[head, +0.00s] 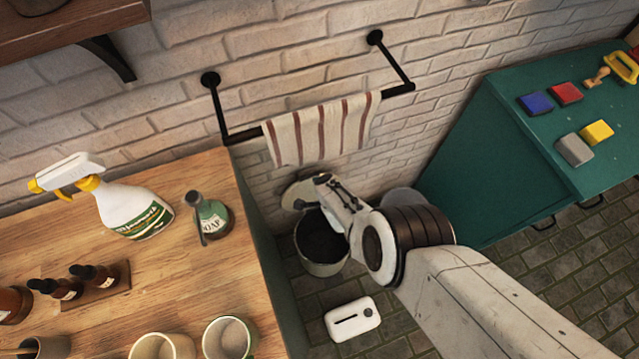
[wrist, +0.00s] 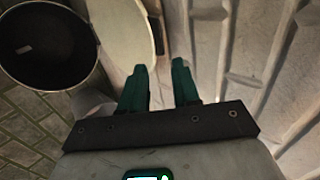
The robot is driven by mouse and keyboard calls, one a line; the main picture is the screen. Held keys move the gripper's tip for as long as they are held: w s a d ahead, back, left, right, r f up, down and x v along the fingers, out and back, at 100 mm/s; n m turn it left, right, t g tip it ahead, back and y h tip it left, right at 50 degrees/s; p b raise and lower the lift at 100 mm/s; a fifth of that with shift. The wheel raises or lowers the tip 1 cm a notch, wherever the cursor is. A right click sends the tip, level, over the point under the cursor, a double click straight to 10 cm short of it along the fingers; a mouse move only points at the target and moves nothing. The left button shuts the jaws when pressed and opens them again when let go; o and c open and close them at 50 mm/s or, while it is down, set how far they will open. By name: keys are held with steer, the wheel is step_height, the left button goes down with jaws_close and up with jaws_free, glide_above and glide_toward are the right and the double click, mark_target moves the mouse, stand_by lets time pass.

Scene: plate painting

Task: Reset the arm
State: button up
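My arm reaches from the lower right of the head view towards the brick wall, and its wrist end is above and beside an open bin (head: 322,268). My gripper (wrist: 160,76) shows two dark green fingers in the wrist view, with a clear gap between them and nothing held. In the head view the fingers are too small to make out. The bin's dark mouth (wrist: 45,45) is left of the fingers in the wrist view, with a small pale item inside. Its raised round lid (wrist: 125,30) is just behind the left finger; whether they touch I cannot tell.
A wooden counter (head: 120,245) with a spray bottle (head: 135,208), soap bottle (head: 208,215) and cups is at left. A towel (head: 322,128) hangs on a black rail above the bin. A teal cabinet (head: 500,130) with coloured sponges stands right. A white box (head: 352,319) is on the floor.

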stand_by(0.3)
steer(key=s+d+n+g+y+b, duration=0.1)
steer(key=s+d+n+g+b, duration=0.1)
steer(key=s+d+n, duration=0.4)
steer(key=s+d+n+g+y+b, duration=0.1)
steer(key=s+d+n, duration=0.3)
steer(key=d, duration=0.4)
steer(key=s+d+r+n+g+h, duration=0.1)
steer(key=s+d+r, duration=0.2)
steer(key=s+r, duration=0.2)
steer(key=s+d+r+n+g+h+b, duration=0.1)
steer(key=s+r, duration=0.4)
steer(key=s, duration=0.7)
steer(key=s+d+r+n+g+h+b, duration=0.1)
steer(key=s+d+r+g+h, duration=0.1)
steer(key=s+d+r, duration=0.4)
steer(key=s, duration=0.2)
steer(key=shift+s+n+g+h, duration=0.3)
steer(key=shift+n+h, duration=0.1)
